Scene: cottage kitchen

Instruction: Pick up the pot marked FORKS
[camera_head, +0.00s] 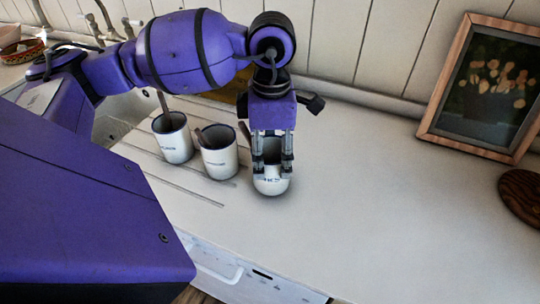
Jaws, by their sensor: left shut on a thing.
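Three white enamel pots with dark rims stand in a row on the counter. The right-hand pot (271,186) shows part of a dark label that ends in "KS"; the rest is hidden by my fingers. My left gripper (272,167) points down and is shut on this pot at its near wall. The middle pot (219,160) and the left pot (173,145) each have a dark label too small to read and hold a brown handle. I cannot tell whether the gripped pot touches the counter. My right gripper is not in view.
The pale counter (390,220) is clear to the right of the pots. A framed picture (490,85) leans at the back right, with a round wooden piece (522,195) at the right edge. A sink with a tap (95,28) and a patterned bowl (22,50) are at the left.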

